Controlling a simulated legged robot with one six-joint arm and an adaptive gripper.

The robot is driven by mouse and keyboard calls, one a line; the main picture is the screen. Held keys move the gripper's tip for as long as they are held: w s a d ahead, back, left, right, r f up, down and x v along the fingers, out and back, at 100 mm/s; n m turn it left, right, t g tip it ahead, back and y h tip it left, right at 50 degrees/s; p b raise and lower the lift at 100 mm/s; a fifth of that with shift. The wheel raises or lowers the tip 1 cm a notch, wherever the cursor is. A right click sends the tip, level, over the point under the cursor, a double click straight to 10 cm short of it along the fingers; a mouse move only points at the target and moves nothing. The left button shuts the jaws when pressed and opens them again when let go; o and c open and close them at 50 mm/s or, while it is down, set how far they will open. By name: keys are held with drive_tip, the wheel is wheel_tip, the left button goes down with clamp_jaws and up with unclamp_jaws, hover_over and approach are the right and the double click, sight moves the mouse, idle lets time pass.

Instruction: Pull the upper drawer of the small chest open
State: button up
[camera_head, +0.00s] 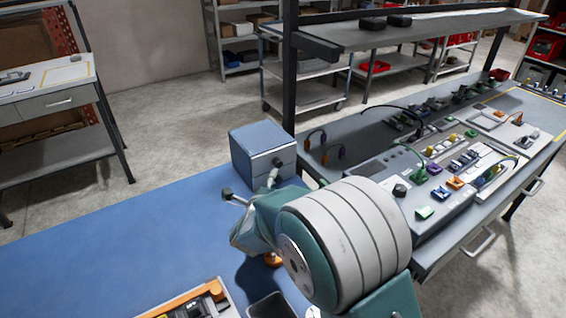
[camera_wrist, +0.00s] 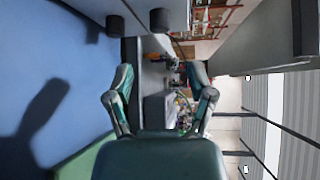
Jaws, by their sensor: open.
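The small chest (camera_head: 258,143) is a blue-grey box on the blue bench, left of my arm in the head view. Its upper drawer (camera_head: 288,155) looks shut, with a dark knob (camera_head: 277,162) on its front. My arm hides the lower part of the front. In the wrist view, turned on its side, the chest (camera_wrist: 138,8) is at the top edge with two dark knobs; the right one (camera_wrist: 160,19) appears to be the upper. My gripper (camera_wrist: 160,72) is open, its fingers apart with nothing between them, and the knobs lie off to one side of it.
A grey workbench (camera_head: 425,255) with a shelf above and several small coloured parts stands to the right. An orange-edged tray (camera_head: 190,300) lies at the blue bench's front. The bench's left part (camera_head: 110,245) is clear.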

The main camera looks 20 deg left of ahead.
sight(278, 166)
drive_tip(key=w, duration=0.2)
drive_tip(key=w+a+f, duration=0.1)
drive_tip(key=w, duration=0.5)
drive_tip(key=shift+w+a+f, duration=0.2)
drive_tip(key=shift+w+a, duration=0.05)
drive_tip(key=shift+a, duration=0.15)
drive_tip(key=shift+w, duration=0.3)
drive_tip(key=shift+w+d+r, duration=0.1)
drive_tip(key=shift+w+d, duration=0.05)
drive_tip(key=shift+d, duration=0.3)
drive_tip(key=shift+a, duration=0.2)
clamp_jaws()
